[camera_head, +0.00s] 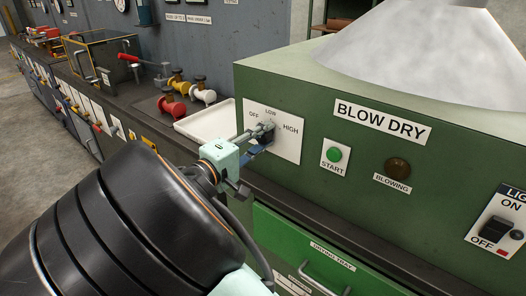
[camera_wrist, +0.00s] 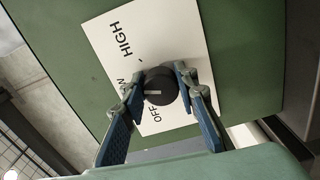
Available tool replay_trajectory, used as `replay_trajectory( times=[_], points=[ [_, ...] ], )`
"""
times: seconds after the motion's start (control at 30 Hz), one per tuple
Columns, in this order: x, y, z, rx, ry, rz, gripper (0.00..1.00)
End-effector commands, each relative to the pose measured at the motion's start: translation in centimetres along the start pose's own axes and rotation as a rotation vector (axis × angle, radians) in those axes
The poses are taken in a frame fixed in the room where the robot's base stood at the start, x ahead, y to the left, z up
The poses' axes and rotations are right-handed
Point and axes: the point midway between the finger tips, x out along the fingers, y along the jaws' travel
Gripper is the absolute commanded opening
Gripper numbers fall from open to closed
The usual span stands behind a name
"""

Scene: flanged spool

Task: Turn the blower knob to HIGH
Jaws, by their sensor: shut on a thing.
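The blower knob (camera_wrist: 161,88) is a round black knob with a pale pointer line, on a white label plate (camera_wrist: 180,30) marked OFF, LOW and HIGH. In the wrist view the pointer line faces left, roughly toward the partly hidden LOW label; the exact setting is hard to tell. My gripper (camera_wrist: 161,80) is shut on the knob, one fingertip on each side. In the head view my gripper (camera_head: 266,130) is at the plate (camera_head: 287,143) on the green blow dry cabinet (camera_head: 310,100), and it mostly hides the knob.
Right of the plate are a green START button (camera_head: 334,154), a brown BLOWING lamp (camera_head: 397,168) and a light switch (camera_head: 496,229). A drying tray drawer with a handle (camera_head: 325,277) lies below. A white tray (camera_head: 207,124) and several spools (camera_head: 173,107) stand on the counter to the left.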

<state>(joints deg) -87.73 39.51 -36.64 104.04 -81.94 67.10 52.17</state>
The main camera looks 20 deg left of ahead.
Motion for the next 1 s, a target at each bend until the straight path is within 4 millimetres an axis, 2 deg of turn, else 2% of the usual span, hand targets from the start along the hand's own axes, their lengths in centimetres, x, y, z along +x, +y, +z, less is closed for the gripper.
replay_trajectory(
  times=[0.03,0.5,1.0],
  points=[
    [0.0,-0.91,0.1,0.05,-0.001,-0.002,0.03],
    [0.01,-1.01,0.03,0.448,0.0,-0.001,0.03],
    [-0.01,-0.58,-0.03,0.691,-0.001,0.0,0.03]
  ],
)
